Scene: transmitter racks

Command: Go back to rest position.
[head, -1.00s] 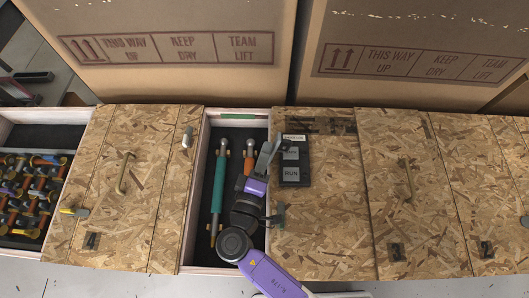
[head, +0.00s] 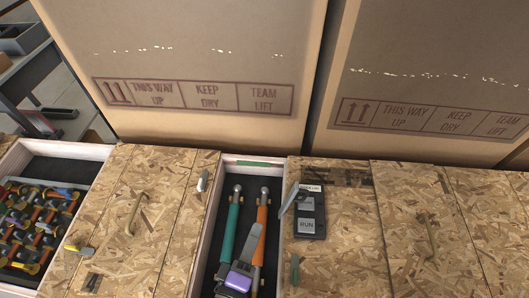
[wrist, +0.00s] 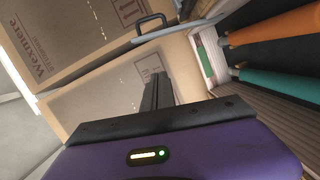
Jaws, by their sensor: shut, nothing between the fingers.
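My gripper (head: 257,228) shows at the bottom of the head view, with its purple body and grey fingers over the narrow open compartment (head: 212,228). In the wrist view, the dark fingers (wrist: 157,80) are together and hold nothing. My gripper partly covers the lower part of the orange one. Both handles show at the right of the wrist view, orange (wrist: 272,27) above teal (wrist: 280,84).
A dark panel marked RUN (head: 309,224) lies on the chipboard lid (head: 345,250) to the right. Large cardboard boxes (head: 215,55) stand behind. Lids carry handles and latches.

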